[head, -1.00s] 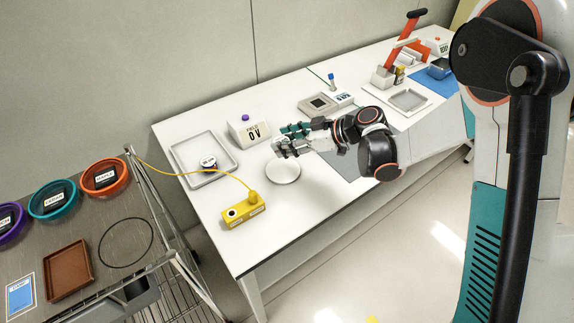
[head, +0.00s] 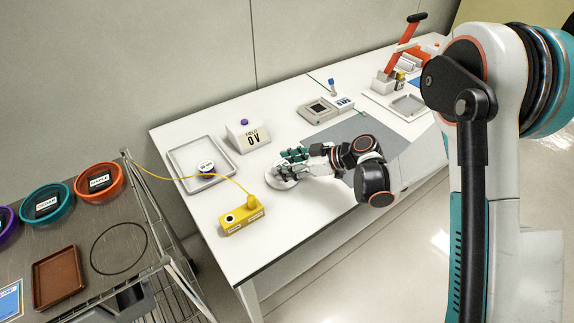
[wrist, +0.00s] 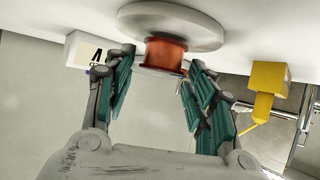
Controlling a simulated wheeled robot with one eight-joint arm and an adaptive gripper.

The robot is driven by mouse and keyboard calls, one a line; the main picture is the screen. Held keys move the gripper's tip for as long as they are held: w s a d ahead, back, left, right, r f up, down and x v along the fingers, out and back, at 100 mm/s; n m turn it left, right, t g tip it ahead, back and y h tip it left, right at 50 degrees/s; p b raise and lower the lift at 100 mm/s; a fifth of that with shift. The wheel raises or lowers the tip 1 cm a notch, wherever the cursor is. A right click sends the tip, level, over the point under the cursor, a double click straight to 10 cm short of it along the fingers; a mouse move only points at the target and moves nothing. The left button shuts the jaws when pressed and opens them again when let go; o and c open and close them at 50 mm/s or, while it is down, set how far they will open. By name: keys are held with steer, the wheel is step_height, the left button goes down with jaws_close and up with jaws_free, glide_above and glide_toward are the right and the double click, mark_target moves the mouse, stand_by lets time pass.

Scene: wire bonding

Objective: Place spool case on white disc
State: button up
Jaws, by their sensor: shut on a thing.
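The white disc (head: 279,183) lies on the table, partly hidden behind my gripper in the head view. In the wrist view, which looks upside down, the disc (wrist: 170,14) is at the top. The spool case shows as a copper-orange spool (wrist: 165,54) standing upright against the disc's face. Any clear shell around it is too hard to make out. My gripper (wrist: 160,72) is shut on the spool case, one teal-padded finger on each side. In the head view my gripper (head: 283,170) is low over the disc and hides the spool case.
A grey tray (head: 178,157) holding a small labelled round item (head: 206,167) is at left. A grey mat (head: 366,128) lies to the right.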

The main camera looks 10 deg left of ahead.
steer(key=o, duration=1.1)
steer(key=shift+f, duration=0.1)
steer(key=shift+c, duration=0.2)
steer(key=shift+r, duration=0.2)
steer(key=p+v, duration=0.3)
steer(key=v, duration=0.9)
steer(key=shift+p, duration=0.3)
